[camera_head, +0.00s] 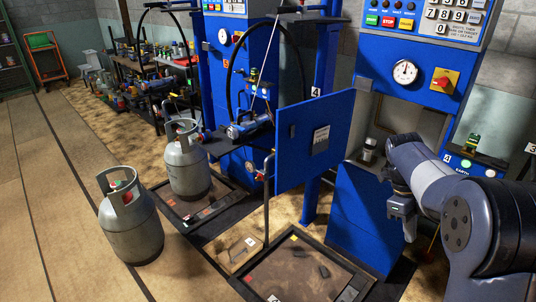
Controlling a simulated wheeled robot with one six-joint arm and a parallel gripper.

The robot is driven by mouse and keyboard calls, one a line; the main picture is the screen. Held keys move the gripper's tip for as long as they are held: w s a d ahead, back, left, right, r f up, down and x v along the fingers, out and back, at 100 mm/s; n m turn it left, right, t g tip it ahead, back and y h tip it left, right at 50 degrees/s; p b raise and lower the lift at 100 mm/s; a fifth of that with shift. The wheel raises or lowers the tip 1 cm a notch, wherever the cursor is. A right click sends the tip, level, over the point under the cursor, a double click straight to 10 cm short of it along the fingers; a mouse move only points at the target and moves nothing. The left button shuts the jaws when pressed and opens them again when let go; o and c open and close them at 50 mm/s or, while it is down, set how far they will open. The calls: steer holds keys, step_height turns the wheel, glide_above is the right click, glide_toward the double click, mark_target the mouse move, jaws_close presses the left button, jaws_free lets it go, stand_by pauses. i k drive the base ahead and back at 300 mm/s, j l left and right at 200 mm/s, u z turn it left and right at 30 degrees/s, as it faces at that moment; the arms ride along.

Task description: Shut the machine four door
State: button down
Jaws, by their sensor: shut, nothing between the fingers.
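The machine four door (312,145) is a flat blue panel that stands open, jutting out from the machine toward the left. It has a small dark handle and a white label on its face. Machine four (380,80) is the blue cabinet on the right, with a dial, a red and yellow switch and a "4" mark. Its grey recess (405,122) shows uncovered behind the door. My gripper (409,232) hangs in front of the machine's lower blue panel, right of the door and apart from it. It is shut and empty. My arm hides part of the machine.
A scale platform (308,268) lies on the floor below the door. Grey gas cylinders stand to the left, one on the floor (130,222) and one on another platform (186,165). A thin upright pole (267,205) stands left of the door. The far-left floor is clear.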

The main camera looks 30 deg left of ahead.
mark_target(297, 162)
steer(key=i+j, duration=0.1)
steer(key=j, duration=1)
steer(key=i+j, duration=0.15)
steer(key=j, duration=0.45)
steer(key=i+j, duration=0.1)
steer(key=j, duration=0.45)
steer(key=i+j, duration=0.55)
steer(key=i, duration=0.1)
